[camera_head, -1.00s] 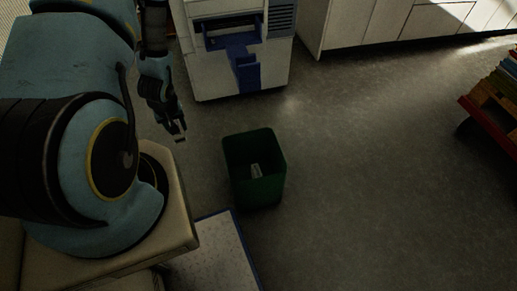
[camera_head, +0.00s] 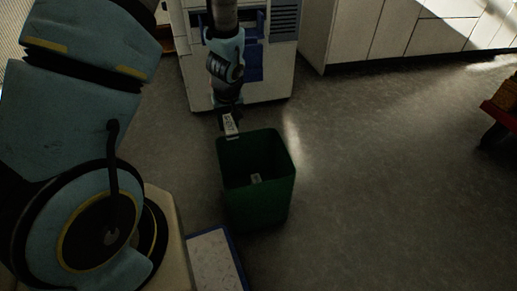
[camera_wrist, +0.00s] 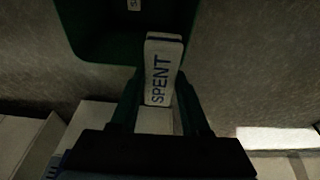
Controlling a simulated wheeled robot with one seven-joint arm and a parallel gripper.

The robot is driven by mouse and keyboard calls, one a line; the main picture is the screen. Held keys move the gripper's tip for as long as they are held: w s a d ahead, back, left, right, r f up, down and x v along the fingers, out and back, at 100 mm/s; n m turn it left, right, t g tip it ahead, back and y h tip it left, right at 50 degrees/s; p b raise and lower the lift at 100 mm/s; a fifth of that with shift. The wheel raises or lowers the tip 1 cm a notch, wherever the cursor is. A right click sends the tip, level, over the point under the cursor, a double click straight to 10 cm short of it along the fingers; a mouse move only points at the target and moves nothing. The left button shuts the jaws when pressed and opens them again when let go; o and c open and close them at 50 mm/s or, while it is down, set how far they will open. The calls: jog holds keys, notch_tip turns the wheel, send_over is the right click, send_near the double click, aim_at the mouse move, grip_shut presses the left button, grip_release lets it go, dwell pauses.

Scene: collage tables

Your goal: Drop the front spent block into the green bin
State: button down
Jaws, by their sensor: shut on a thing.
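A white block lettered SPENT (camera_wrist: 160,72) is between the fingers of my gripper (camera_wrist: 155,100) in the wrist view. In the head view my gripper (camera_head: 229,118) holds the block (camera_head: 229,125) by the far left rim of the green bin (camera_head: 258,208). The block looks to be near the rim; whether it touches cannot be told. The bin stands open on the floor. A small pale block (camera_head: 256,178) lies inside it and shows partly in the wrist view (camera_wrist: 134,4).
A white and blue machine (camera_head: 285,70) stands behind the bin. White cabinets (camera_head: 390,35) line the back. A red cart (camera_head: 500,112) is at the right edge. A blue-edged pale panel (camera_head: 212,262) lies in front. The floor right of the bin is clear.

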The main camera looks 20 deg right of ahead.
jog(key=s+d+f+b, duration=0.5)
jog(key=d+f+b, duration=0.2)
jog(key=b, duration=0.8)
notch_tip(320, 180, down, 3)
jog(key=shift+d+r, duration=0.2)
jog(key=shift+d, duration=0.2)
jog(key=shift+c, duration=1.5)
grip_release()
jog(key=p+v, duration=0.4)
jog(key=v, duration=0.6)
jog(key=shift+r, duration=0.35)
jog(key=shift+s, duration=0.1)
